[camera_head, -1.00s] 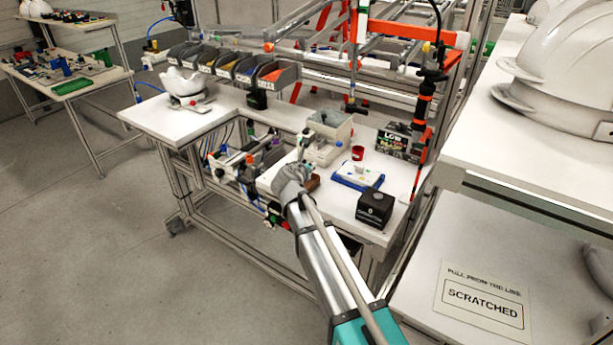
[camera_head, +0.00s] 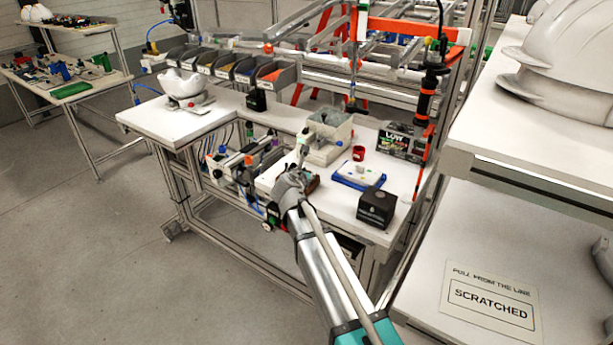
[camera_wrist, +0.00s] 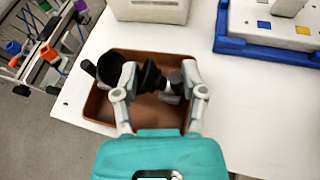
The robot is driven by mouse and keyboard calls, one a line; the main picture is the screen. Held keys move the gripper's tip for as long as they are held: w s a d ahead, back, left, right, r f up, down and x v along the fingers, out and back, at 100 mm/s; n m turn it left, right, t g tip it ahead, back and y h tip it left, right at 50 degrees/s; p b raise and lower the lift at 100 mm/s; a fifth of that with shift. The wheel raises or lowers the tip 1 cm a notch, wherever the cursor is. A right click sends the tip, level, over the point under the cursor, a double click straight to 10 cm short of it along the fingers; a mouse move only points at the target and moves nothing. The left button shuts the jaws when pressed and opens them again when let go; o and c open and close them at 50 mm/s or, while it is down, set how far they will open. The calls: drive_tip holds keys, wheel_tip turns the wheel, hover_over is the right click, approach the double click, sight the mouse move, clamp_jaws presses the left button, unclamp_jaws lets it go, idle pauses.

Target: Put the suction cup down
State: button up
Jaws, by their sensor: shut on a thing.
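My gripper (camera_wrist: 160,76) is shut on a black ribbed suction cup (camera_wrist: 151,78) in the wrist view. It holds the cup over a brown tray (camera_wrist: 101,104) on the white worktable; I cannot tell whether the cup touches the tray floor. Another round black piece (camera_wrist: 111,69) is at the tray's left side, and a dark piece (camera_wrist: 173,88) shows by the right finger. In the head view my arm's end is at the table's near edge and largely hides the tray (camera_head: 314,184).
A grey bin (camera_head: 330,135) stands behind the tray. A blue-edged board (camera_head: 357,176), a black box (camera_head: 376,208) and a red cup (camera_head: 358,153) are to the right. The shelf (camera_head: 540,150) with helmet shells is at far right. Bare tabletop lies right of the tray.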

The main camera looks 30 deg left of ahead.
drive_tip(key=o, duration=0.9)
drive_tip(key=shift+r, duration=0.1)
drive_tip(key=p+v, duration=0.4)
drive_tip(key=v, duration=0.8)
idle(0.7)
